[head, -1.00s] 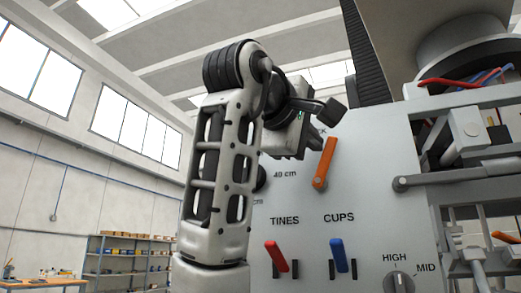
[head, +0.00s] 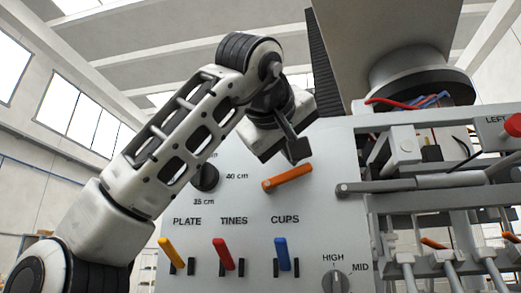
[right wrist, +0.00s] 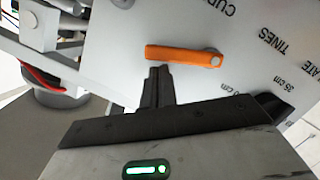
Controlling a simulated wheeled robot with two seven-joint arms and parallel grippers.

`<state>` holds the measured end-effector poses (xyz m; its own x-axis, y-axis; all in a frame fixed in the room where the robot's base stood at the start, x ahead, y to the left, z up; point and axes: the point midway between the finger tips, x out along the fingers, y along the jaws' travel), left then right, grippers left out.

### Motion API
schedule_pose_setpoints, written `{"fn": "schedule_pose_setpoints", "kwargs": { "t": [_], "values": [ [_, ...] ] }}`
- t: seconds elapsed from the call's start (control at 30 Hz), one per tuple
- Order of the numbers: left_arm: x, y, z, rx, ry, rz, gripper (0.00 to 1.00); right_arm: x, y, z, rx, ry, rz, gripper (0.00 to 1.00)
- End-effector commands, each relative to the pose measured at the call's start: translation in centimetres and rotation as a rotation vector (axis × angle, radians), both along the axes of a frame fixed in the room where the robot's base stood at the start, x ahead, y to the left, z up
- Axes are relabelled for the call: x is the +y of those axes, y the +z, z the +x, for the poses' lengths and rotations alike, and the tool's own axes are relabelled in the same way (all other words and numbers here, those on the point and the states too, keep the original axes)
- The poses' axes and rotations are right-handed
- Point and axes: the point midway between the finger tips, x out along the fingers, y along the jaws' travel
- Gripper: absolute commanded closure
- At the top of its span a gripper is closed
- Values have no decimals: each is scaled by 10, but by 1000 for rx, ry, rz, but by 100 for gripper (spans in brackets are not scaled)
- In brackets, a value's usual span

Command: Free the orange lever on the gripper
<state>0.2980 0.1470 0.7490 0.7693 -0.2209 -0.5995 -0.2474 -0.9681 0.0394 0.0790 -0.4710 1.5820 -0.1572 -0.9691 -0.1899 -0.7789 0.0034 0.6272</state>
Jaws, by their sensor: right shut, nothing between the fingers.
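The orange lever (head: 288,178) is on the pale panel, its pivot at the left and its free end at the right, tilted slightly up from level. It also shows in the right wrist view (right wrist: 182,55). My right gripper (head: 298,150) is just above the lever's free end in the head view. Its fingers (right wrist: 158,75) are closed together and empty, right beside the free end; I cannot tell whether they touch it. My left gripper is not in view.
Below the lever are yellow (head: 171,253), red (head: 223,254) and blue (head: 282,254) levers and a HIGH/MID knob (head: 335,283). A black knob (head: 206,177) is to the left. A rod and linkages (head: 430,184) stick out at the right.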

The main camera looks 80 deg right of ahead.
Motion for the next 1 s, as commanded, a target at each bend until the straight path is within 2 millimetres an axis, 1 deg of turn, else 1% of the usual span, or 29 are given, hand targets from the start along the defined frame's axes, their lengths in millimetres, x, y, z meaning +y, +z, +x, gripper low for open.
{"fn": "schedule_pose_setpoints", "kwargs": {
  "t": [0.23, 0.7, 0.77, 0.87, 0.93, 1.0],
  "values": [
    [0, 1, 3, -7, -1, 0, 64, -1, -2, -6, 2, -8, 0, 100],
    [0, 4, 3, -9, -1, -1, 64, -1, 0, -6, 2, -9, 0, 100],
    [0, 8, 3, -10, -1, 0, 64, 0, 5, -5, 3, -8, 0, 100],
    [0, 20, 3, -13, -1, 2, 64, 0, 19, -2, 4, -7, -1, 100],
    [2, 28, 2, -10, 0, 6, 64, 0, 33, 2, 4, -5, -2, 100],
    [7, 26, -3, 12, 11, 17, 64, 0, 48, 6, 5, -4, -2, 100]
  ]
}}
